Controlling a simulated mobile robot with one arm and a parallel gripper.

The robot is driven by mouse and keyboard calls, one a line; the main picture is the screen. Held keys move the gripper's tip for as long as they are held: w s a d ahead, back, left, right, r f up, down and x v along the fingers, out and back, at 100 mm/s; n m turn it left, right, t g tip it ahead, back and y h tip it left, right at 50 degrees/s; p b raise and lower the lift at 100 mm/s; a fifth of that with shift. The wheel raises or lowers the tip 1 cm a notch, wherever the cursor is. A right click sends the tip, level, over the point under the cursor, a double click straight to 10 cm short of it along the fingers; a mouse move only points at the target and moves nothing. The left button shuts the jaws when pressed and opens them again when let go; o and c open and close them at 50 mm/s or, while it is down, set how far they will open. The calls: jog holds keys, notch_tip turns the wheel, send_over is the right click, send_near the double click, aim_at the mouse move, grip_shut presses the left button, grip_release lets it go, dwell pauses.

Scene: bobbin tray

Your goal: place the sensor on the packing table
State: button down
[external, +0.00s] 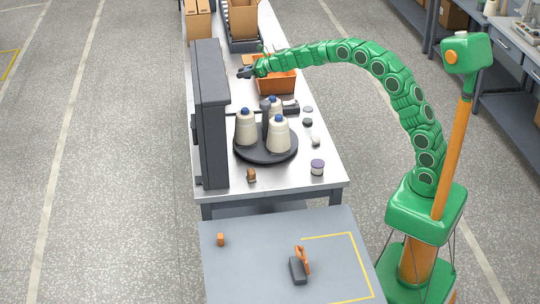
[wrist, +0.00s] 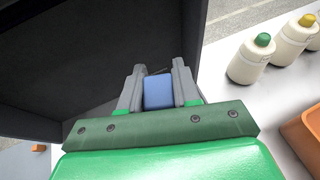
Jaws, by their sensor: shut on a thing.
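My gripper (external: 246,72) is shut on a small blue block (wrist: 158,92), which I take to be the sensor. In the wrist view the block sits between the two grey fingers (wrist: 157,78); in the external view it is too small to make out clearly. The gripper is above the far part of the white bench, beside the dark upright panel. The grey-blue table (external: 240,270) in the foreground, with a yellow corner outline, looks to be the packing table. It is far from my gripper.
A dark panel (external: 211,120) stands along the bench's left side. A round dark tray (external: 264,156) holds cream bobbins. An orange bin (external: 277,86) is by my arm. On the front table lie a tape dispenser (external: 298,268) and an orange cube (external: 221,240); the outlined area's right part is clear.

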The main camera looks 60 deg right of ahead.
jog(key=w+d+f+m+h, duration=0.2)
jog(key=d+f, duration=0.3)
jog(key=f, duration=0.2)
jog(key=m+t+h, duration=0.1)
jog(key=m+h, duration=0.2)
jog(key=h, duration=0.1)
send_over(260, 113)
jog(key=shift+f, duration=6.2)
jog(key=shift+w+a+f, duration=0.1)
jog(key=shift+f, duration=3.85)
jog(key=shift+f, duration=0.2)
jog(key=c, duration=0.8)
grip_release()
jog(key=shift+r, duration=0.1)
